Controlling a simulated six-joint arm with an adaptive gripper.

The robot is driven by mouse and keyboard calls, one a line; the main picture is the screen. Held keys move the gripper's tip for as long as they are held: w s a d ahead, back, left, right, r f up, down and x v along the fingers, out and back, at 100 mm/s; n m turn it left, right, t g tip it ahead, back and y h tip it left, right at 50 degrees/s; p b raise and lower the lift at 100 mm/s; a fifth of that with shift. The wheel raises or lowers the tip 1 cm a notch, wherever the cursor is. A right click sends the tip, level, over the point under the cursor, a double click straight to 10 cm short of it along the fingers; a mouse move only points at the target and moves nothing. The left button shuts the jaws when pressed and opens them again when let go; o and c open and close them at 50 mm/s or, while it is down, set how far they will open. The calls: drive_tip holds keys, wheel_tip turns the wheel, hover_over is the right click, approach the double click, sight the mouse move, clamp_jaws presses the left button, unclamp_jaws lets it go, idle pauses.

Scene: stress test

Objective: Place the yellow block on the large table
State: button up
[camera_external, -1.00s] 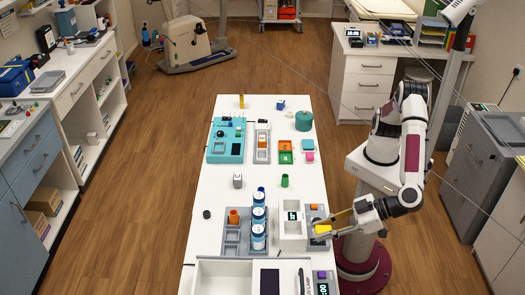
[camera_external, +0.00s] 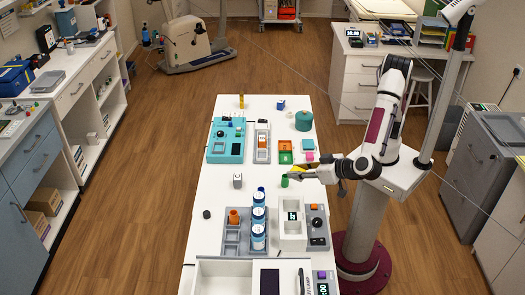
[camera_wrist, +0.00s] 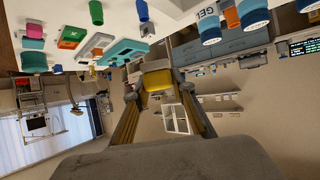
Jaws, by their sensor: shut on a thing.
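My gripper (camera_external: 304,174) is over the right edge of the long white table (camera_external: 214,190), close to a green cylinder (camera_external: 285,180). In the wrist view the gripper (camera_wrist: 158,80) is shut on the yellow block (camera_wrist: 158,79), which sits between the fingertips. In the external view the block is hard to tell from the fingers. The wrist view is turned over, with the tabletop along its upper part.
A small grey-white cube (camera_external: 237,181) stands left of the green cylinder. Blue-capped jars (camera_external: 258,237) and a white box (camera_external: 293,236) stand nearer. A teal device (camera_external: 225,146) and colored trays (camera_external: 285,158) lie farther back. Bare tabletop lies around the cube.

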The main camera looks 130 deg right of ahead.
drive_tip(key=s+d+m+g, duration=0.3)
drive_tip(key=s+d, duration=0.3)
drive_tip(key=s, duration=0.5)
drive_tip(key=s+d+m+g, duration=0.3)
drive_tip(key=s+d, duration=0.4)
drive_tip(key=s, duration=0.5)
drive_tip(key=shift+f+m+g+y, duration=0.3)
drive_tip(key=shift+m+g+y, duration=0.1)
drive_tip(key=shift+g, duration=0.3)
wheel_tip(320, 180, down, 12)
drive_tip(key=shift+r, duration=0.2)
drive_tip(key=shift+f, duration=2.9)
drive_tip(key=shift+f, duration=2.1)
drive_tip(key=shift+f, duration=0.1)
